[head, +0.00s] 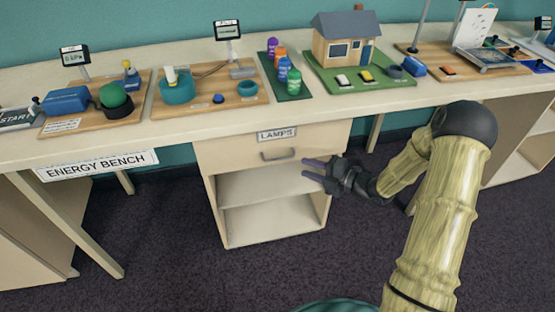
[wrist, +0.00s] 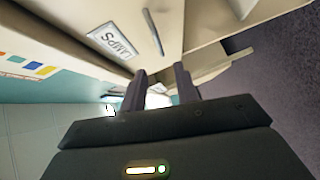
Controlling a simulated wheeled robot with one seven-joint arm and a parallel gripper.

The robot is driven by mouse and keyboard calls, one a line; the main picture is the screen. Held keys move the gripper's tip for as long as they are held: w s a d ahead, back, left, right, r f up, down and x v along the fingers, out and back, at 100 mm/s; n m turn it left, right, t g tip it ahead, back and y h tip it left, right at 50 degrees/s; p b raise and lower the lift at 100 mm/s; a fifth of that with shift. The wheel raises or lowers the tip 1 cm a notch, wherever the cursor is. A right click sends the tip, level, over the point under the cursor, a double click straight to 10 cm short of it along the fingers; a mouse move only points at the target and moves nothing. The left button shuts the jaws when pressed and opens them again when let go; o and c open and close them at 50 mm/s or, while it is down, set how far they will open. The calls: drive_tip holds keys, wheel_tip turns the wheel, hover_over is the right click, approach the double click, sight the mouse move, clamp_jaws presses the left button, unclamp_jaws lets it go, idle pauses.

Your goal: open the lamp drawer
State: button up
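The lamp drawer (head: 230,149) is a cream front under the bench top with a "LAMPS" label (head: 277,134) and a grey bar handle (head: 280,155). The drawer looks shut. My gripper (head: 308,174) is to the right of and a little below the handle, apart from it, with its fingers pointing left. In the wrist view the handle (wrist: 153,32) and the label (wrist: 112,41) lie beyond my fingertips. My gripper's two dark fingers (wrist: 160,76) are spread with a gap between them, and nothing is held.
An open shelf unit (head: 270,205) is below the drawer. The bench top (head: 200,128) overhangs it and carries several project boards, coloured bottles (head: 283,68) and a model house (head: 345,40). A table leg (head: 375,133) stands behind my arm. The carpet (head: 170,240) in front is clear.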

sight(277, 159)
drive_tip(key=b+x, duration=0.1)
drive_tip(key=x, duration=1)
drive_tip(key=shift+w+a+f, duration=0.1)
drive_tip(key=shift+w+a, duration=0.1)
drive_tip(key=shift+a, duration=0.1)
clamp_jaws()
